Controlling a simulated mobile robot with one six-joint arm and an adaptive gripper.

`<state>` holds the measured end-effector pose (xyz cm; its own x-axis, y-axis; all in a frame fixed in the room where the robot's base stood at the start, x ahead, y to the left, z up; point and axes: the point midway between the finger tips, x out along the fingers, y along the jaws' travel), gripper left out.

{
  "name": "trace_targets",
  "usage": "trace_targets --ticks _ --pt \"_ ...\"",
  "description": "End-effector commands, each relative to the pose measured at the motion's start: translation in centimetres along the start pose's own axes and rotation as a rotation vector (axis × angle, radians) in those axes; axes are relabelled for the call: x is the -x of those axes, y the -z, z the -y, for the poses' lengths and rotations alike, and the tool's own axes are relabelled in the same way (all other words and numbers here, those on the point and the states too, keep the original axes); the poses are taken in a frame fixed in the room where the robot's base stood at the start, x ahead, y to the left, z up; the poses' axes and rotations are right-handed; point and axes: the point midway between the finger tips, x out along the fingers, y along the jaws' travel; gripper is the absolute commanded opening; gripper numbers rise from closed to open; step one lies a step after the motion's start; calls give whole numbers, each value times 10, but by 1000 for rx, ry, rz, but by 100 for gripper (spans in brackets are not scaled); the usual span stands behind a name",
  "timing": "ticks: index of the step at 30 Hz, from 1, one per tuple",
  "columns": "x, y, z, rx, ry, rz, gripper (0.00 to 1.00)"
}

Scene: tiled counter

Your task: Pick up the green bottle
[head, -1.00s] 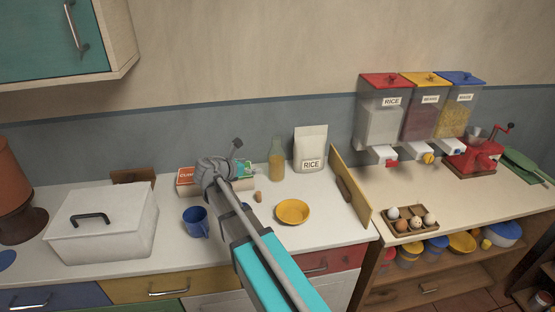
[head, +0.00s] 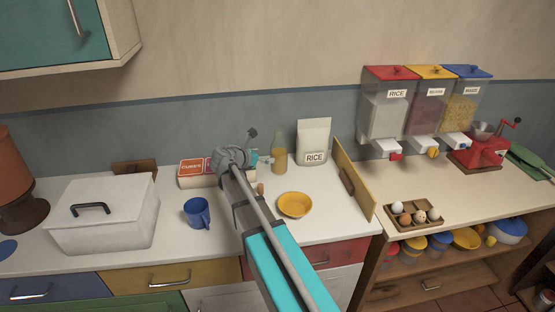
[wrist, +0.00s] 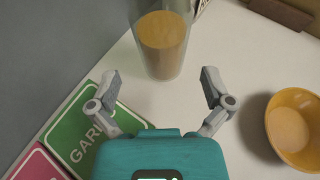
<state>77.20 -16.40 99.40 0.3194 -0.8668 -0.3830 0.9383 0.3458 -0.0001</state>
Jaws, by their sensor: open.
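The bottle (head: 279,158) stands upright at the back of the white counter, near the wall. It looks like clear glass with a tan-yellow content, not plainly green. In the wrist view the bottle (wrist: 162,42) stands just beyond my gripper (wrist: 160,76), about centred between the fingers, its top cut off by the frame. The two fingers are spread apart and hold nothing. In the head view my gripper (head: 259,148) is just left of the bottle.
A white RICE bag (head: 313,142) stands right of the bottle. Boxes (head: 192,174), with a green GARLIC one (wrist: 85,132), lie left of it. A yellow bowl (head: 295,205) and blue mug (head: 197,212) stand nearer the front. A wooden board (head: 353,178) leans at the right.

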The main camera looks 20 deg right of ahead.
Motion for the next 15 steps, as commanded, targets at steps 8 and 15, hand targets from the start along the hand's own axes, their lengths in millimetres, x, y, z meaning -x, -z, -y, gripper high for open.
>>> trace_targets --ticks 8,15 --pt "-29 1 0 -1 1 0 100" --pt "-31 0 0 0 1 0 100"
